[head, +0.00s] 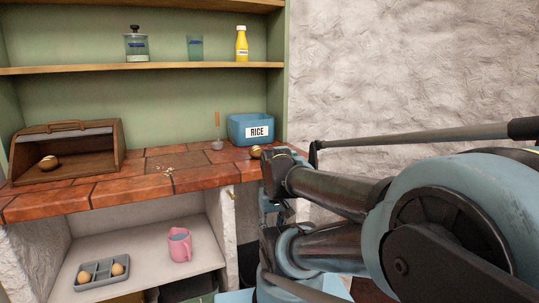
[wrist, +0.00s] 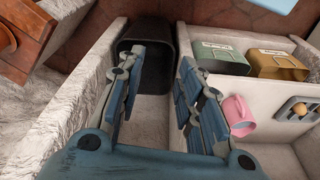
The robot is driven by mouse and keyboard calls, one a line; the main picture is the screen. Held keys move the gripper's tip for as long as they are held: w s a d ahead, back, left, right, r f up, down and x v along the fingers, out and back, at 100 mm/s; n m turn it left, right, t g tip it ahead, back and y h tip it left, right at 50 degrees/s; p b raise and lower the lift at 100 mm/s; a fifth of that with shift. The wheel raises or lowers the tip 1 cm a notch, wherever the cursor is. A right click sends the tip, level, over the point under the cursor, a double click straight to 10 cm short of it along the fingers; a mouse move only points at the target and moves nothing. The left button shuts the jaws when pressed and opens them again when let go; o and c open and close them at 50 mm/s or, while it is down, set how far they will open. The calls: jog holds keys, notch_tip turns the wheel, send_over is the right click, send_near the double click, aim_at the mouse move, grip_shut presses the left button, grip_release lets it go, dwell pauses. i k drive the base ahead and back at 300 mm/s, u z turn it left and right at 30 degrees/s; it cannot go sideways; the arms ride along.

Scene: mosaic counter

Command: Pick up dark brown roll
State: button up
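A dark brown roll (head: 48,162) lies inside the open wooden bread box (head: 112,150) at the left of the tiled counter. A second round brown item (head: 256,152), perhaps also a roll, lies on the counter's right end, beside my arm. My gripper (wrist: 157,85) is open and empty in the wrist view, with its fingers wide apart. It points down toward a black bin (wrist: 148,50), away from the counter top. In the head view the gripper's fingers cannot be made out behind my arm. Neither brown item can be made out in the wrist view.
A blue rice container (head: 237,127) stands on the counter's right. On the lower shelf are a pink pitcher (head: 179,245) and a grey tray (head: 83,277) with two light round items. Labelled bins (wrist: 220,58) show in the wrist view. The counter's middle is mostly clear.

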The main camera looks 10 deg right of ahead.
aim_at(255, 153)
jog(key=z, duration=2.15)
jog(key=k, duration=1.55)
jog(key=u, duration=0.8)
